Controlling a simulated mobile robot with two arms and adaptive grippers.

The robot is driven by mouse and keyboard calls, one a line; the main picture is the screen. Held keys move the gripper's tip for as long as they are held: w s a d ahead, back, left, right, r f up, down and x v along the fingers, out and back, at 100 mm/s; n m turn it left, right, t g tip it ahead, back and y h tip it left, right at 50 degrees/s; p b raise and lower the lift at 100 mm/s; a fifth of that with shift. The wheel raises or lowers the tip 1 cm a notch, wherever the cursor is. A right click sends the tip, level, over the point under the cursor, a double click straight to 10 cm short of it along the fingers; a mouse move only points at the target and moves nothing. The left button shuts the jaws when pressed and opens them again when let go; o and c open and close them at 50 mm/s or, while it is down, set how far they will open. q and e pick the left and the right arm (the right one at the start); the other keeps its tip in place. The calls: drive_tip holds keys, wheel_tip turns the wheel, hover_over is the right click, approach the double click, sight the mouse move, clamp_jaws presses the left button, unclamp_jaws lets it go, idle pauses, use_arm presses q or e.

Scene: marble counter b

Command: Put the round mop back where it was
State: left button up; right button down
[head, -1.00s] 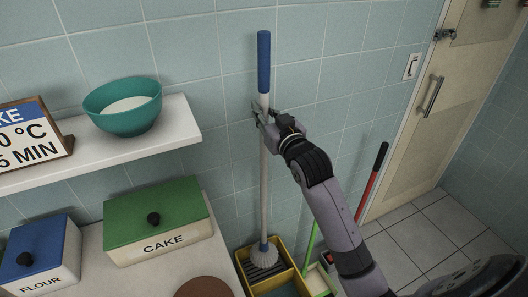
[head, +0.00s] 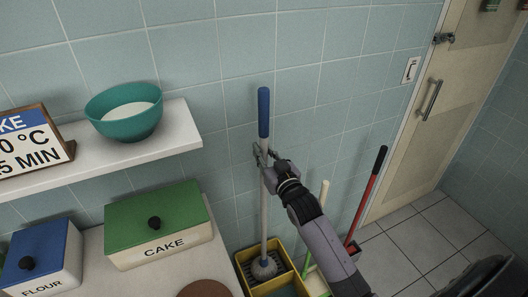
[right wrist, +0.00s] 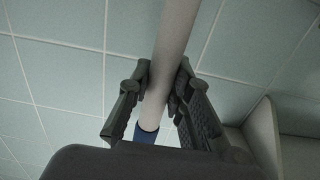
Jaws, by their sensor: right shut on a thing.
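The round mop has a white shaft, a blue grip (head: 263,112) at the top and a round grey head (head: 264,268) at the bottom. It stands nearly upright in front of the tiled wall. Its head is at the back part of a yellow bucket (head: 243,278) on the floor. My right gripper (head: 264,157) is shut on the shaft just below the blue grip. In the right wrist view the shaft (right wrist: 171,45) passes between the fingers, with the blue grip (right wrist: 146,136) beyond. My left gripper is not in view.
A shelf (head: 175,140) with a teal bowl (head: 125,112) and a sign juts out at left. Below it a counter holds the green CAKE tin (head: 157,223) and blue FLOUR tin (head: 42,262). A red-handled tool (head: 368,195) and a green-handled one stand right of the bucket.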

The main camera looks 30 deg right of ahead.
drive_tip(key=c, duration=1.5)
unclamp_jaws()
drive_tip(key=shift+o, duration=0.2)
drive_tip(key=shift+r, duration=0.15)
drive_tip(key=s+b, duration=0.2)
drive_tip(key=s, duration=1)
drive_tip(key=shift+a, duration=0.35)
